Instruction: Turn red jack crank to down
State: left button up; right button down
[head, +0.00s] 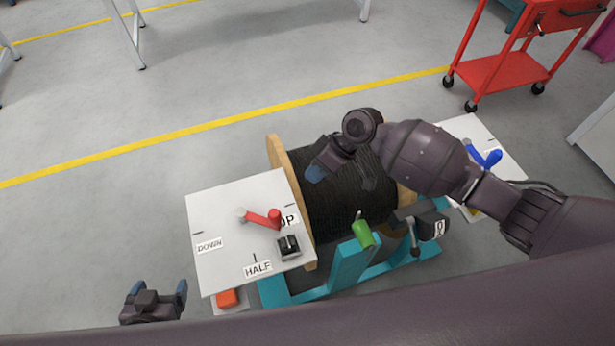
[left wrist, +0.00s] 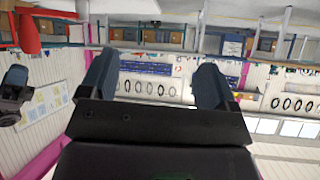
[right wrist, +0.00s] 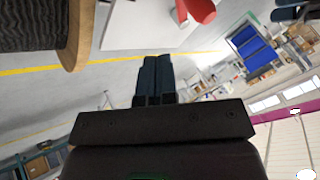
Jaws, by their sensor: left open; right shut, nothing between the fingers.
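The red jack crank (head: 258,218) lies on top of a white panel (head: 215,210). Its grey end is at the left and its red knob (head: 275,215) is at the right, by the UP label. The DOWN label (head: 209,245) is at the panel's left and the HALF label (head: 258,268) at its front edge. My right gripper (head: 316,174) is shut and empty, above the reel and right of the crank, apart from it. In the right wrist view, a red knob (right wrist: 201,10) shows beyond the shut fingers (right wrist: 155,75). My left gripper (head: 158,289) is open and empty, left of the panel.
A cable reel (head: 335,205) with black cable stands right of the panel on a teal frame (head: 350,265). A black switch box (head: 289,246) sits near the crank. A green handle (head: 363,234) and a blue crank (head: 487,158) are further right. Floor left of the panel is clear.

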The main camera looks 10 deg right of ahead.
jog(key=s+a+f, duration=0.4)
jog(key=a+f, duration=0.2)
jog(key=a, duration=0.1)
jog(key=shift+s+a+f+m+p, duration=0.15)
jog(key=shift+a+f+m+p, duration=0.05)
jog(key=shift+a+m+p, duration=0.2)
dwell(0.6)
